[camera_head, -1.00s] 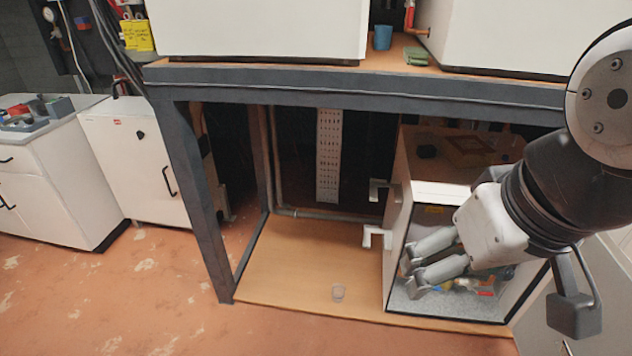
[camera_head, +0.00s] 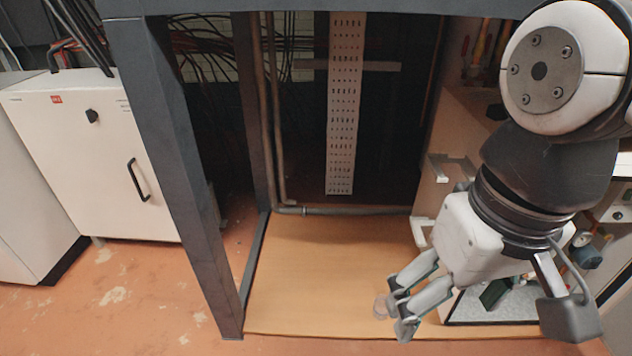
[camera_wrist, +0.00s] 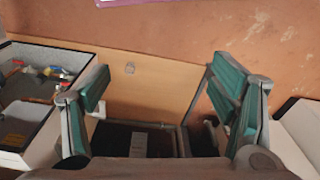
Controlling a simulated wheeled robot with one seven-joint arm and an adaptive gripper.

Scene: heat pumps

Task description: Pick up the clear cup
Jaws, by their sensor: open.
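The clear cup (camera_head: 381,306) stands on the low wooden shelf (camera_head: 310,290), near its front edge. In the head view my gripper (camera_head: 398,309) partly covers the cup, with its fingers pointing down and left beside it. In the wrist view the cup (camera_wrist: 130,68) is small and lies between the two spread fingers, some way beyond them. My gripper (camera_wrist: 165,95) is open and empty. I cannot tell from these views how far apart the fingertips and cup are.
A dark grey post (camera_head: 185,190) stands left of the shelf. An open box (camera_wrist: 38,90) with small coloured parts is close beside my gripper. A perforated metal strip (camera_head: 345,110) and pipes are behind. The shelf left of the cup is clear.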

